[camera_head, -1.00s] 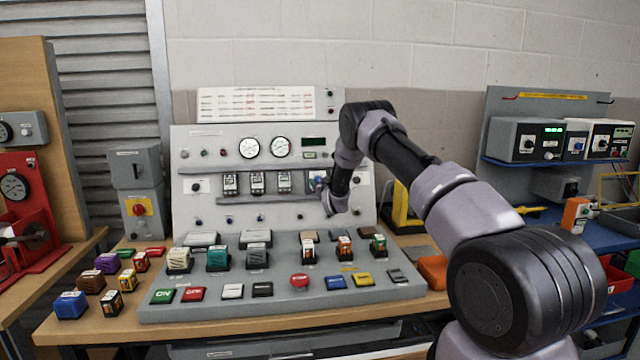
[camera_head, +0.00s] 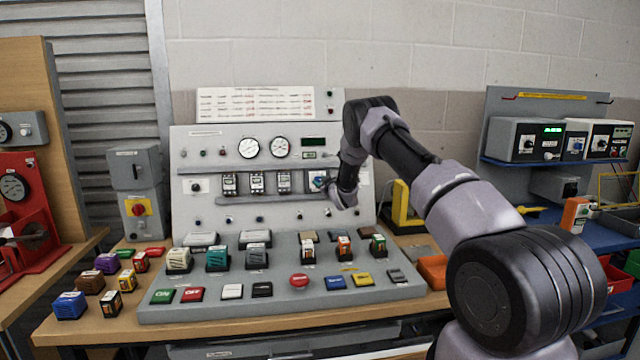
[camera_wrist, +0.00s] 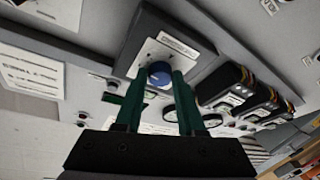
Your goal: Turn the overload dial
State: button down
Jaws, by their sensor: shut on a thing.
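The overload dial is a round blue knob (camera_wrist: 160,72) on a white-faced plate of a dark grey module (camera_wrist: 196,70) in the wrist view. My gripper (camera_wrist: 159,82) has its two green fingers on either side of the knob and is shut on it. In the head view the module (camera_head: 317,178) sits at the right end of the panel's middle row, with a bit of blue showing. My gripper (camera_head: 330,184) is at it there, mostly hidden by my wrist. I cannot read the dial's setting.
The upright panel (camera_head: 205,215) carries two round gauges (camera_head: 265,147) and several black modules (camera_head: 257,183) left of the dial. A sloped desk (camera_head: 210,312) with coloured buttons lies below. A yellow part (camera_head: 400,210) stands close to the right.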

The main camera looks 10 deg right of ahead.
jog(key=n, duration=0.2)
jog(key=n+g+y, duration=0.1)
jog(key=n, duration=0.3)
jog(key=shift+w+d+r+n+g+y, duration=0.1)
jog(key=shift+d+r+n+g+y, duration=0.05)
jog(key=shift+r+n+g+y, duration=0.2)
jog(key=n+g, duration=0.2)
jog(key=n, duration=0.3)
jog(key=shift+r+n, duration=0.1)
jog(key=shift+n, duration=0.15)
jog(key=c, duration=0.5)
grip_release()
jog(key=v, duration=1)
jog(key=shift+s+d+r, duration=0.15)
jog(key=shift+s+r, duration=0.05)
jog(key=shift+s, duration=0.1)
